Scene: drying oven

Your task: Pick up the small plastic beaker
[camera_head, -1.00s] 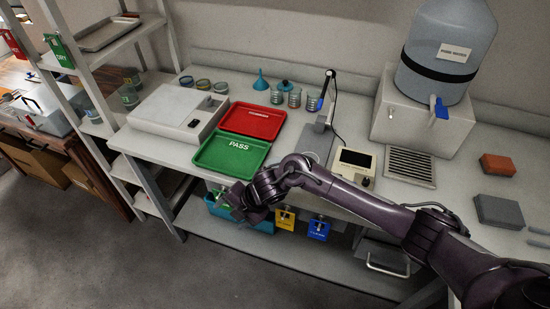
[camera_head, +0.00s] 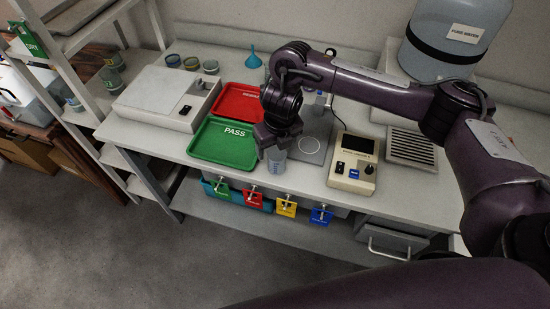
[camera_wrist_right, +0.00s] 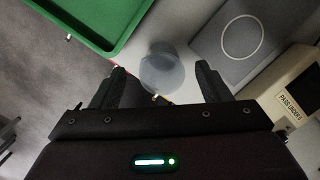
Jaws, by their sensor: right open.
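A small translucent bluish beaker (camera_head: 278,163) stands near the front edge of the table, just right of the green tray. In the right wrist view the beaker (camera_wrist_right: 162,70) shows in the space between the fingertips, with clear gaps to both sides. My right gripper (camera_head: 272,147) points down over the beaker and hides its upper part in the head view. In the right wrist view the gripper (camera_wrist_right: 164,82) is open, with one finger on each side of the beaker. My left gripper is out of view.
The green PASS tray (camera_head: 222,143) and red tray (camera_head: 238,101) lie left of my right gripper. A grey plate (camera_head: 310,146) and a meter (camera_head: 353,165) are to its right. Colored tags (camera_head: 253,197) hang below the table edge. A blue funnel (camera_head: 253,59) stands behind.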

